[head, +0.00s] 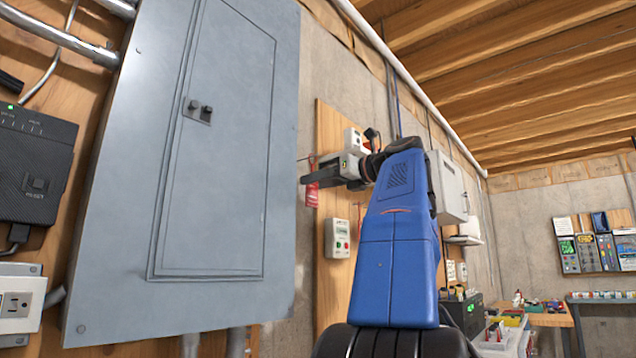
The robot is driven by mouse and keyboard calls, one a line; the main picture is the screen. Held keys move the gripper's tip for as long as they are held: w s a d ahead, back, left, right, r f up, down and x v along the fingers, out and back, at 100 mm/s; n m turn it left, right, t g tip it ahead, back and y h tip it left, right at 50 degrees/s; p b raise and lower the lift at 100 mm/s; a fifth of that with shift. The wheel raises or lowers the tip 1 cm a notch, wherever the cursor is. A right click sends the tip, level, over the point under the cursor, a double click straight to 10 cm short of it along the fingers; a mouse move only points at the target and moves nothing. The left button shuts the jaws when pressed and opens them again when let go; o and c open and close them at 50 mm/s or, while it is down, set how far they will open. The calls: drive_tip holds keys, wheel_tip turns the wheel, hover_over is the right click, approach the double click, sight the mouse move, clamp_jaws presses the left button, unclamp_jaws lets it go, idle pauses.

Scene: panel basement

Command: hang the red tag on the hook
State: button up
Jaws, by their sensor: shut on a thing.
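The red tag (312,195) hangs just below the tip of my gripper (309,179), in front of the edge of a plywood board. My gripper is shut on the tag and points left, near the right edge of the grey electrical panel. A thin, small piece (311,159) shows just above the gripper tip; it may be the hook, but it is too small to tell. I cannot tell whether the tag touches it. The blue arm link hides part of the board.
The grey panel (150,180) fills the left side. A white box with green and red buttons (340,239) is on the plywood board (328,290) below the gripper. A grey wall cabinet (447,188) is right of the arm. A workbench (548,319) stands farther right.

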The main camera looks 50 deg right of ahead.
drive_tip(key=o, duration=1.1)
drive_tip(key=shift+s, duration=0.1)
drive_tip(key=s+d, duration=0.1)
drive_tip(key=s, duration=1.6)
drive_tip(key=shift+d, duration=0.15)
drive_tip(key=shift+s, duration=0.15)
